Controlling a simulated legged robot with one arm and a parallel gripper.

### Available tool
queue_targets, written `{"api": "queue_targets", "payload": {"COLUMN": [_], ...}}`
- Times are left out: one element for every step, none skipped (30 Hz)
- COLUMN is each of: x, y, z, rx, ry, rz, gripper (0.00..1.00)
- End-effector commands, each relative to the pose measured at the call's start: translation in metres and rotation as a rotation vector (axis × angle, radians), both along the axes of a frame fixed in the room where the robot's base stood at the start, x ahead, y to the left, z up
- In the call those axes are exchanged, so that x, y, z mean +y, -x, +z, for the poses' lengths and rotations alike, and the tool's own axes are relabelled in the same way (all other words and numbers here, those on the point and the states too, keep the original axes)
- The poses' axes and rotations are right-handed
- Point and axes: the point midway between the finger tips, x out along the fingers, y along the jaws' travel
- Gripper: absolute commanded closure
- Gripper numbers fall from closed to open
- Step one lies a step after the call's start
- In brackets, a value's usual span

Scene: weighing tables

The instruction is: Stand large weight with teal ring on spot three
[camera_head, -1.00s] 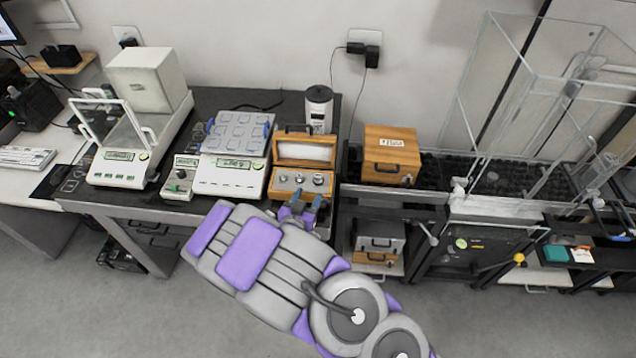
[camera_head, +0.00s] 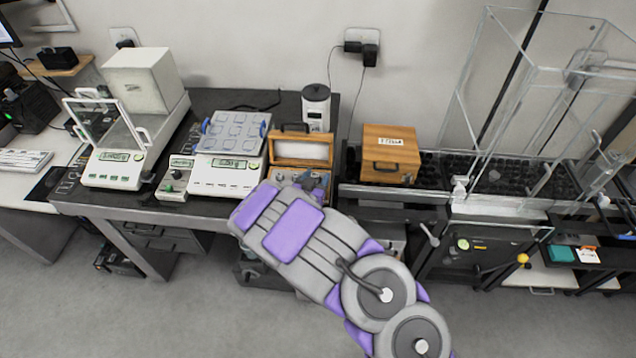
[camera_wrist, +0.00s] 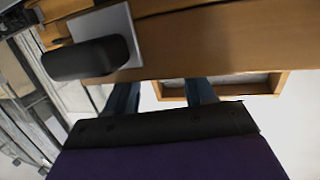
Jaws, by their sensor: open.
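The wooden weight box (camera_head: 301,150) stands open on the dark table, its lid raised at the back. My gripper (camera_head: 312,182) is over the front of the box, open, and hides most of the weights in it. No teal ring can be made out on any weight. In the wrist view my gripper (camera_wrist: 162,92) shows two blue fingers spread apart below a wooden edge (camera_wrist: 200,45), with no weight visible between them. The plate with several marked squares (camera_head: 235,132) sits on the white balance left of the box; the spot numbers are too small to read.
A white canister (camera_head: 316,105) stands behind the box. A closed wooden case (camera_head: 390,154) is to the right, beside a clear glass enclosure (camera_head: 530,110). A small control unit (camera_head: 174,178) and a balance with a draft shield (camera_head: 118,165) stand on the left.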

Motion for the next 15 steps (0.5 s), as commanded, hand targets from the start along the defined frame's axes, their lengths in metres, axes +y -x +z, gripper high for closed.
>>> {"api": "queue_targets", "payload": {"x": [-0.0009,-0.0010,-0.0008,-0.0008,-0.0011,-0.0021,-0.0025,-0.0028,-0.0037,-0.0047,-0.0057,-0.0069,-0.0076,-0.0080,-0.0082], "y": [-0.0054,-0.0079,-0.0105,-0.0120,-0.0132,-0.0142,-0.0147,-0.0148,-0.0148,-0.0148,-0.0147,-0.0147,-0.0147,-0.0147,-0.0146], "z": [-0.0028,-0.0032,-0.0034,-0.0033,-0.0033,-0.0029,-0.0027,-0.0025,-0.0022,-0.0019,-0.0017,-0.0013,-0.0012,-0.0011,-0.0011], "rx": [-0.001,-0.001,-0.001,-0.001,-0.001,-0.001,-0.001,-0.001,-0.001,-0.002,-0.001,-0.001,-0.001,-0.001,0.000], "ry": [-0.001,-0.001,-0.001,0.000,0.000,0.000,-0.001,0.000,-0.001,-0.002,-0.003,-0.004,-0.005,-0.005,-0.005], "rz": [-0.001,-0.001,0.000,0.001,0.001,0.001,0.001,0.001,0.002,0.002,0.001,0.001,0.001,0.001,0.001], "gripper": [0.47,0.47,0.47,0.47,0.47,0.47,0.47,0.47,0.47,0.47,0.47,0.47,0.47,0.49,0.53]}}
